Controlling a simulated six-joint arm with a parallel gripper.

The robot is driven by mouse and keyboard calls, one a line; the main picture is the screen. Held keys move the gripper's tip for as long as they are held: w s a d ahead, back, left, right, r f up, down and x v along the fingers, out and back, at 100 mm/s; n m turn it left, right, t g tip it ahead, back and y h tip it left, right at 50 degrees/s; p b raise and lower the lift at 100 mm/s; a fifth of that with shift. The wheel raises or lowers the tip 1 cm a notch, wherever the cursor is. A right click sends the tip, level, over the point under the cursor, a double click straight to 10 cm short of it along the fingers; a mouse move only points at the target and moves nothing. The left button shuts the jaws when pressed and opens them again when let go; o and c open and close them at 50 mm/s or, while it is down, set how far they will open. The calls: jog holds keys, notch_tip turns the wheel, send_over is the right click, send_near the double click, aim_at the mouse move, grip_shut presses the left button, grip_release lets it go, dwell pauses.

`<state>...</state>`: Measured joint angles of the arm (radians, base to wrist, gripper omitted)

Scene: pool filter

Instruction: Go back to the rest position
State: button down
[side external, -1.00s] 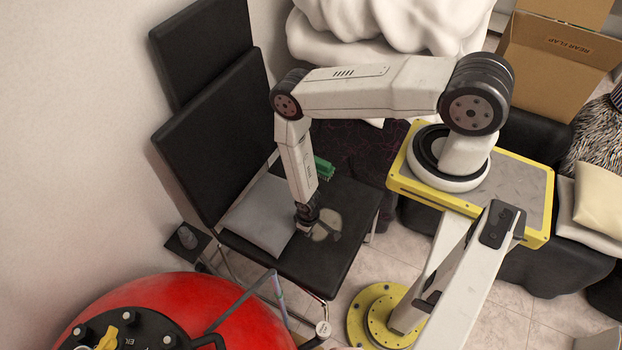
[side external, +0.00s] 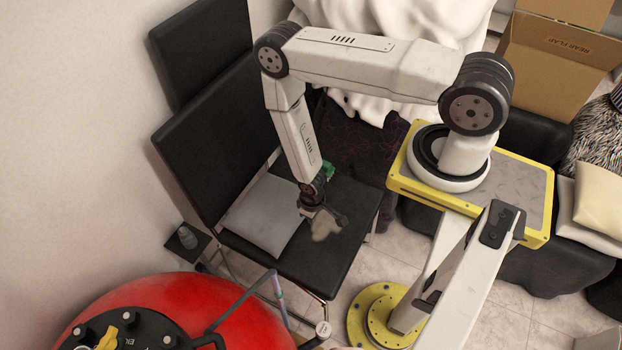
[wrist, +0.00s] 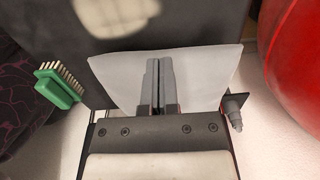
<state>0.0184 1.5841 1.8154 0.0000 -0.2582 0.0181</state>
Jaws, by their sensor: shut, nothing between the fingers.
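My gripper (side external: 312,211) hangs over the black chair seat (side external: 310,270) in the side external view. In the wrist view its two grey fingers (wrist: 158,65) are together with nothing between them. A grey cushion or cloth (side external: 262,218) lies on the seat beside the gripper, and it shows behind the fingers in the wrist view (wrist: 205,65). A green brush (wrist: 57,88) with pale bristles lies at the left in the wrist view. In the side external view the brush (side external: 328,170) is partly hidden behind my arm. A pale patch (side external: 324,224) marks the seat.
A red tank (side external: 180,295) with a black lid stands at the lower left. A small black stand (side external: 187,240) holds a grey fitting near the wall. A cardboard box (side external: 555,70) and white fabric (side external: 370,100) are at the back. The space above the seat is open.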

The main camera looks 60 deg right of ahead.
jog(key=shift+r, duration=0.3)
jog(key=w+r+t, duration=0.1)
jog(key=w+r, duration=0.4)
jog(key=r, duration=0.5)
jog(key=w+r, duration=0.4)
jog(key=r, duration=0.7)
jog(key=s+r, duration=0.3)
jog(key=r, duration=0.7)
jog(key=s+r+t, duration=0.1)
jog(key=s+r, duration=0.2)
jog(key=r, duration=0.7)
jog(key=shift+s+a+r+t, duration=0.25)
jog(key=shift+s+r+t, duration=0.05)
jog(key=shift+r, duration=0.05)
